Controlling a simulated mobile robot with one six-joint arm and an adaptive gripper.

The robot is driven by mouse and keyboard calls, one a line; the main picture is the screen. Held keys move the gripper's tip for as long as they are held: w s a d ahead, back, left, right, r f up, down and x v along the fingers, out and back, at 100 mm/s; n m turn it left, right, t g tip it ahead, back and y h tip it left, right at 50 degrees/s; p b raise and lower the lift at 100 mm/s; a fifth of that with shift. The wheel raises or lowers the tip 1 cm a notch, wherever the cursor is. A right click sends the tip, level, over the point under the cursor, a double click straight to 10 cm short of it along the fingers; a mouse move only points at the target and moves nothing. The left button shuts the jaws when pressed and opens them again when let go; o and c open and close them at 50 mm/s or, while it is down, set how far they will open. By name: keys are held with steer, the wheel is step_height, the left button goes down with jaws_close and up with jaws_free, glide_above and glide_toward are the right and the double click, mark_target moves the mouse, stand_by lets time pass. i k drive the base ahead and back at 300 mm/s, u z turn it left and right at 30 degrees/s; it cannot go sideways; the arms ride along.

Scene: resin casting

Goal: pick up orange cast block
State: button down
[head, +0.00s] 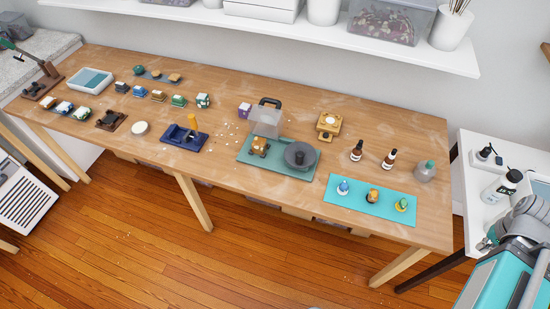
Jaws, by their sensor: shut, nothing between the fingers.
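A small orange-brown block with a pale top (158,96) stands on the wooden table, left of centre. It is in a row of similar small blocks, between a blue one (140,90) and a green one (179,101). It best fits the orange cast block, but it is too small to be sure. Another orange-amber piece (373,195) stands on a turquoise mat (345,212) at the right, between a blue and a yellow-green piece. I cannot make out my gripper; only grey and teal parts of my own body show at the lower right.
A green tray (250,159) with a grey disc (301,155) stands mid-table. A blue holder (184,137) with a yellow upright piece is left of it. Brown bottles (389,160) stand at the right. A white shelf (300,36) overhangs the back. The wooden floor in front looks clear.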

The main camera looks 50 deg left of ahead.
mark_target(259, 146)
steer(key=u, duration=1.85)
